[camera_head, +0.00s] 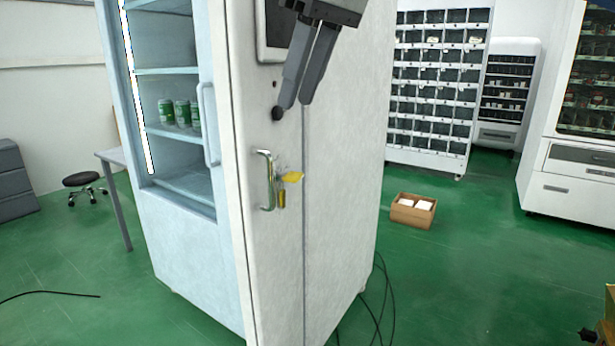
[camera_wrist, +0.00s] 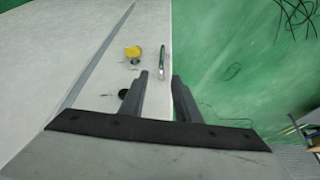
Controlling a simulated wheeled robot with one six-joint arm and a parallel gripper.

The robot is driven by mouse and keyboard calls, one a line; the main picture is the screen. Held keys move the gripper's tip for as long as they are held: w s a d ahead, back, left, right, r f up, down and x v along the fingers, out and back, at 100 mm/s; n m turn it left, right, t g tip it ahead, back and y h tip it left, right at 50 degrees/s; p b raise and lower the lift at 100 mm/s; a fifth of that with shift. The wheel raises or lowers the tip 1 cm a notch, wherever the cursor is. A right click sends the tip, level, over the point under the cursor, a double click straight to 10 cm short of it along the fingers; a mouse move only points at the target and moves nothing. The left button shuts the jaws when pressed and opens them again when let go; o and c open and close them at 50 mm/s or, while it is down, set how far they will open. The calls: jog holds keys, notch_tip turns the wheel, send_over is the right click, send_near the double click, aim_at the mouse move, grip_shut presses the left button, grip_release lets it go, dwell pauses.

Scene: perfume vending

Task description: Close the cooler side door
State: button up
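The white cooler (camera_head: 345,150) stands in the middle of the head view, its glazed front at left with shelves of green cans. Its side door (camera_head: 255,240) is a narrow white panel, apparently close to flush at a vertical seam; I cannot tell whether it is fully shut. The door has a metal handle (camera_head: 266,182) and a key with a yellow tag (camera_head: 291,177). My gripper (camera_head: 296,104) is above the handle, fingers pointing down, slightly apart and empty. In the wrist view, the handle (camera_wrist: 162,62) appears beyond the gap between my fingertips (camera_wrist: 161,74).
A cardboard box (camera_head: 413,212) is on the green floor at right, with black cables (camera_head: 378,295) beside the cooler's base. White vending machines (camera_head: 435,80) stand at the back and right. A stool (camera_head: 82,180) and a table (camera_head: 112,156) are at left.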

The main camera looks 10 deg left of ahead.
send_over(272, 202)
jog(key=f, duration=1.5)
jog(key=shift+w+a+f, duration=0.15)
jog(key=shift+w+f, duration=0.15)
jog(key=shift+w, duration=0.05)
grip_shut()
